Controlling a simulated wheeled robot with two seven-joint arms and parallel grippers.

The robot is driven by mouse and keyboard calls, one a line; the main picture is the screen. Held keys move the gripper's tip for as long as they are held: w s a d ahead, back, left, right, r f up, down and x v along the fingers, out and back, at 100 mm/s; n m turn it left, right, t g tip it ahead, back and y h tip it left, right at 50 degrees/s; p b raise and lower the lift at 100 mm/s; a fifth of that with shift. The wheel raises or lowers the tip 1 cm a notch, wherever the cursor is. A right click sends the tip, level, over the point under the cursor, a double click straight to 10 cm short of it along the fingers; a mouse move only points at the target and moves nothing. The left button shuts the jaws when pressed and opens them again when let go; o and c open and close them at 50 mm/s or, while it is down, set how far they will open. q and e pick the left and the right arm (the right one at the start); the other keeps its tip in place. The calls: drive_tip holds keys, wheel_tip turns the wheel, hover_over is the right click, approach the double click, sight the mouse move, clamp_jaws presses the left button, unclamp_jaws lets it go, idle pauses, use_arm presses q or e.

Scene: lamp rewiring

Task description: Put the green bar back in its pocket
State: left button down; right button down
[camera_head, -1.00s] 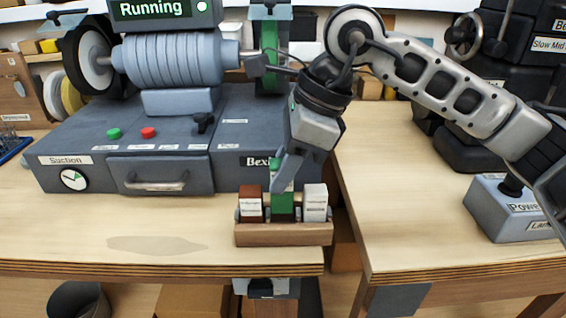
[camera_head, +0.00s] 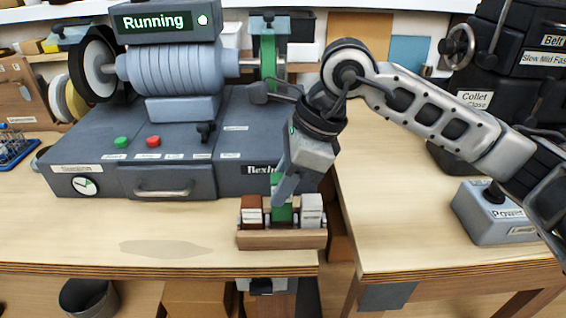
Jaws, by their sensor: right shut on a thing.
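The green bar (camera_head: 282,214) stands upright in the middle pocket of a small wooden rack (camera_head: 282,240), between a brown bar (camera_head: 252,212) and a white bar (camera_head: 311,208). Its lower part is hidden by the rack's front, so I cannot tell how deep it sits. My right gripper (camera_head: 281,188) points down from above and is shut on the green bar near its top. My left gripper is not in view.
A grinding machine labelled "Running" (camera_head: 165,22) with a dark base (camera_head: 175,140) stands just behind and left of the rack. The rack is near the table's front edge; a gap separates the two tables.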

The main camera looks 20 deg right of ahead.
drive_tip(key=shift+f+b, duration=0.95)
drive_tip(key=shift+f, duration=0.55)
drive_tip(key=shift+f+b, duration=0.6)
drive_tip(key=shift+b, duration=0.1)
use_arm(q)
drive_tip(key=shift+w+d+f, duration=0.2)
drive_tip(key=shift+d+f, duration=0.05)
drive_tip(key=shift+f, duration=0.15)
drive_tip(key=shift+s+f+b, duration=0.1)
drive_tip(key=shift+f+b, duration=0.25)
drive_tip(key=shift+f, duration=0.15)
use_arm(e)
drive_tip(key=shift+f, duration=0.25)
drive_tip(key=c, duration=1.1)
unclamp_jaws()
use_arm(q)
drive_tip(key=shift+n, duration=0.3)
